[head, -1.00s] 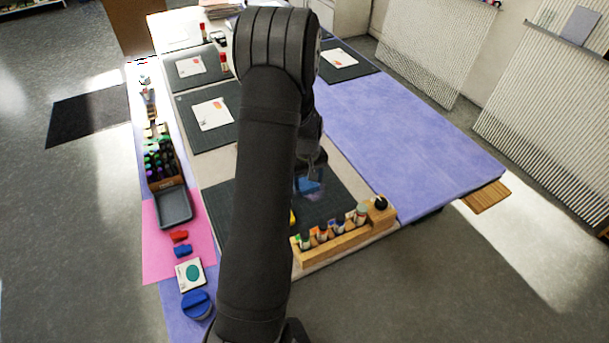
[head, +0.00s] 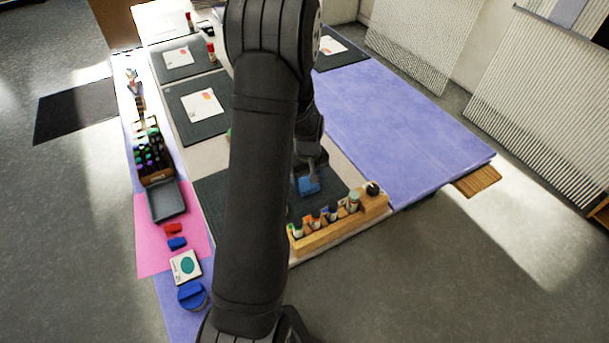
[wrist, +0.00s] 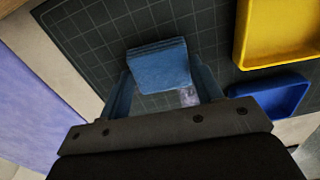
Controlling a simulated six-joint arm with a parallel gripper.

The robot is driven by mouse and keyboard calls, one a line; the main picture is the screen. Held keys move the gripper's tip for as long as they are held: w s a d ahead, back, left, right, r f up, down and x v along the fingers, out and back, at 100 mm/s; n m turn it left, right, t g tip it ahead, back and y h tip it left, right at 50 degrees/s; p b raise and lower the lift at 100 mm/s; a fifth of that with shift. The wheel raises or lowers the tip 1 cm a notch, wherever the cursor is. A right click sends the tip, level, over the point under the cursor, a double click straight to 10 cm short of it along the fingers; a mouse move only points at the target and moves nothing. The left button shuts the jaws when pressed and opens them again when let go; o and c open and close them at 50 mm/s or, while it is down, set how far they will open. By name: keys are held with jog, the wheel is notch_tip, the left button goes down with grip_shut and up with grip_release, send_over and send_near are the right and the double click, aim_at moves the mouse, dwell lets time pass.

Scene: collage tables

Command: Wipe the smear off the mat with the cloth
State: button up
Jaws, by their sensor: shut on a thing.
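My gripper (wrist: 162,90) is shut on the folded blue cloth (wrist: 158,66), which shows between its fingers in the wrist view. In the head view the cloth (head: 308,185) is low over the dark cutting mat (head: 338,181); I cannot tell whether it touches. The gridded mat (wrist: 85,45) also lies beneath the gripper in the wrist view. A pale lavender smear (wrist: 188,97) shows on it, just beside the cloth and near the right finger. My arm hides part of the mat in the head view, where I cannot make out the smear.
A yellow tray (wrist: 276,61) and a blue tray (wrist: 275,101) are close on the right in the wrist view. A wooden rack (head: 335,232) of bottles edges the mat. A grey tray (head: 165,200) sits left on pink paper.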

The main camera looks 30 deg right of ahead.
jog(key=shift+s, duration=0.45)
jog(key=shift+a, duration=0.8)
jog(key=shift+w+f, duration=0.1)
jog(key=shift+w, duration=5.4)
jog(key=shift+r, duration=2.65)
